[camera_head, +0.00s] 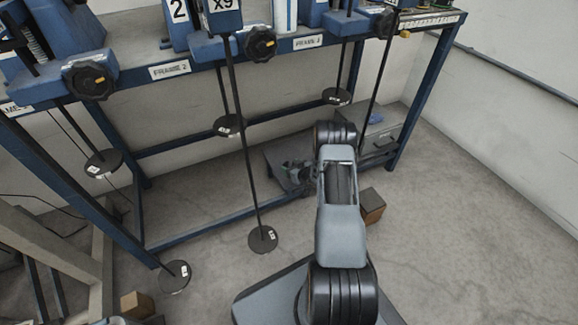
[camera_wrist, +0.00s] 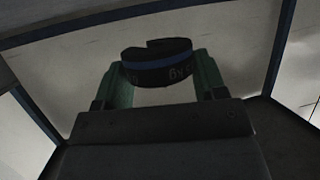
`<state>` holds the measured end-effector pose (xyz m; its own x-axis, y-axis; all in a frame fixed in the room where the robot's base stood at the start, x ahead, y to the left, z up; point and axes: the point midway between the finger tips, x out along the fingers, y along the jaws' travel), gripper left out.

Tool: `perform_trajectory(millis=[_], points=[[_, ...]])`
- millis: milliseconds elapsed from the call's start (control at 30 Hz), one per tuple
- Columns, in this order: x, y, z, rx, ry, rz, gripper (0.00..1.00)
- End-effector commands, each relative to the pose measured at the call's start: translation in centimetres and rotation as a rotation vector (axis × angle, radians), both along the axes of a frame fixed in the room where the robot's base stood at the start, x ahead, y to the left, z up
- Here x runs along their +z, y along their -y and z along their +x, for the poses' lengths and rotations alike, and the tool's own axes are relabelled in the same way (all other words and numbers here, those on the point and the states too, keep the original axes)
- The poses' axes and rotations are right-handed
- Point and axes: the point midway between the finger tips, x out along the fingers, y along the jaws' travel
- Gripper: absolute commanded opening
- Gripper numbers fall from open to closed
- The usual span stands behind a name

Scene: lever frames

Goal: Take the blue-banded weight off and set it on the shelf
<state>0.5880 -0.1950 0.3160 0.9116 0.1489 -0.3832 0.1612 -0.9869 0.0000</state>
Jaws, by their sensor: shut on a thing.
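The blue-banded weight (camera_wrist: 158,66) is a dark slotted disc with a blue stripe and pale lettering that reads upside down in the wrist view. My gripper (camera_wrist: 154,84) is shut on it, with one green finger on each side. No rod shows in the weight's slot. In the head view my arm stands in front of the bench, and a small greenish part left of it seems to be my gripper's end; the weight cannot be made out there. A low grey shelf (camera_head: 273,156) lies behind that part, under the bench.
The blue bench (camera_head: 215,57) carries frames with black knobs and labels. Thin rods hang from it with dark discs, such as the long one (camera_head: 262,239) left of my arm. A brown block (camera_head: 371,206) lies on the floor right of my arm. The right floor is clear.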

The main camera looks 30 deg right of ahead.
Motion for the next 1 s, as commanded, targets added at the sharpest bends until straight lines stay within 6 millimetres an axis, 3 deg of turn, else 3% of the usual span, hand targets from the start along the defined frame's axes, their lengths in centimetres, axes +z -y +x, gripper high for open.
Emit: perform_trajectory(millis=[700, 1000], points=[[-5.0, -0.1, 0.1, 0.001, 0.003, 0.0, 0.34], [-5.6, -0.1, 0.1, 0.0, 0.003, 0.0, 0.34]])
